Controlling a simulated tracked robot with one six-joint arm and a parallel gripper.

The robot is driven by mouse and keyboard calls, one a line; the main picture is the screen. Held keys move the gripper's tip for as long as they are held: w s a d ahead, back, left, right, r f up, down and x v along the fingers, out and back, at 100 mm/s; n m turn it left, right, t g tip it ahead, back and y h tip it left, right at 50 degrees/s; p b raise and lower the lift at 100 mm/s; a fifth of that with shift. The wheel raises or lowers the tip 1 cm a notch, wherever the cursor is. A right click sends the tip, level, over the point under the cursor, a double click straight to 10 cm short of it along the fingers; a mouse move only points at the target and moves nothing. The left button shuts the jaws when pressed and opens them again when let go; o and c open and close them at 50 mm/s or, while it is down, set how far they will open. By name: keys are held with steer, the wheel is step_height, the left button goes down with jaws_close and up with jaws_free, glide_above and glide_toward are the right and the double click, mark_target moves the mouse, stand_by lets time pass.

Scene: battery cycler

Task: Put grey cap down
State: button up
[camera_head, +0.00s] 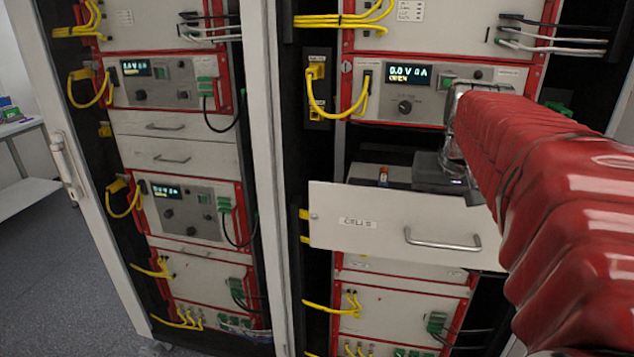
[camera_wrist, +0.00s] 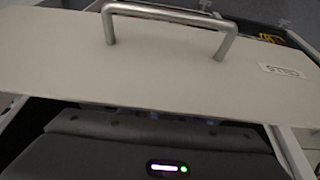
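My gripper (camera_head: 438,174) is a dark grey block at the end of the red-sleeved arm, over the open drawer (camera_head: 385,222) labelled CELLS. Its fingers cannot be made out, so I cannot tell whether it is open, shut or holding anything. In the wrist view, its dark body with a lit status strip (camera_wrist: 168,168) fills the bottom, and the drawer front with its handle spans the top, the label upside down. I cannot make out a grey cap in either view. A small orange-red and dark item (camera_head: 383,176) stands in the drawer, left of the gripper.
The drawer's metal handle (camera_head: 442,243) sticks out in front. Above the drawer is a cycler unit (camera_head: 410,95) with a lit display and yellow cables. A second rack (camera_head: 170,155) stands left, past a grey post (camera_head: 268,150). Floor (camera_head: 60,270) is clear at far left.

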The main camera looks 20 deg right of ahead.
steer(key=shift+o, duration=0.4)
steer(key=shift+r, duration=0.6)
steer(key=v, duration=1.2)
steer(key=shift+f, duration=0.1)
